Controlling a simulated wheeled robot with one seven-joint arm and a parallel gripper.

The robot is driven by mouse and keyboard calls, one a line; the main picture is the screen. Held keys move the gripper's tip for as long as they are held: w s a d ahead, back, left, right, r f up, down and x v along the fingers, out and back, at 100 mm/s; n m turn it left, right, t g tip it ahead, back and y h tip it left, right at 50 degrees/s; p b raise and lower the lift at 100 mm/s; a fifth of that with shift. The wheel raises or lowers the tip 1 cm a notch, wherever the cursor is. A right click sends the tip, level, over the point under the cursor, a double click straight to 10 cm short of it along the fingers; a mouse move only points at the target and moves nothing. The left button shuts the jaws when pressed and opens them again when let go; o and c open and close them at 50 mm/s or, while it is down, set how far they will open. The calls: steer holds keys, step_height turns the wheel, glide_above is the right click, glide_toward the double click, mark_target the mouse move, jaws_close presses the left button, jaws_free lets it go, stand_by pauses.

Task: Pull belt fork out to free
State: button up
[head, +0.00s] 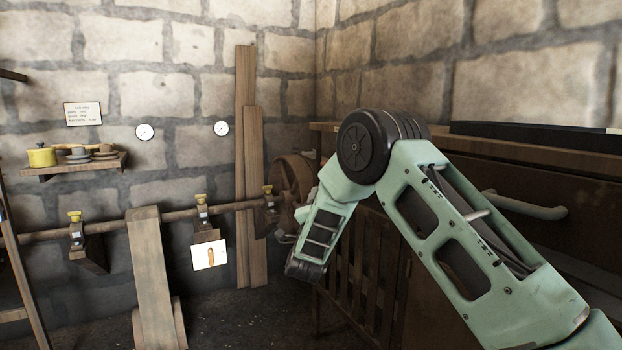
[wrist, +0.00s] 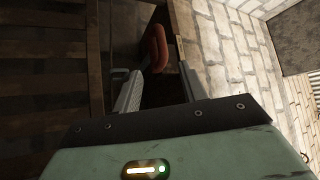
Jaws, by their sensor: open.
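My gripper (wrist: 163,55) is open in the wrist view, with its two fingers apart. A red-orange rounded piece (wrist: 158,42), like a grip or loop, shows between and just beyond the fingertips. It may be the belt fork's handle, but I cannot tell for sure, nor whether a finger touches it. In the head view my arm covers most of my gripper, and I cannot make out the fork there. A wide belt (head: 152,275) hangs from the line shaft (head: 155,218) at the left.
A spoked wheel (head: 291,178) stands near the corner behind my arm. A white card (head: 209,254) with a brown handle picture hangs below the shaft. A dark wooden bench (head: 560,160) fills the right side.

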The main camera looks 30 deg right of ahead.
steer(key=shift+h, duration=0.3)
steer(key=x, duration=1.7)
steer(key=shift+w+d+r, duration=0.1)
steer(key=shift+w, duration=0.05)
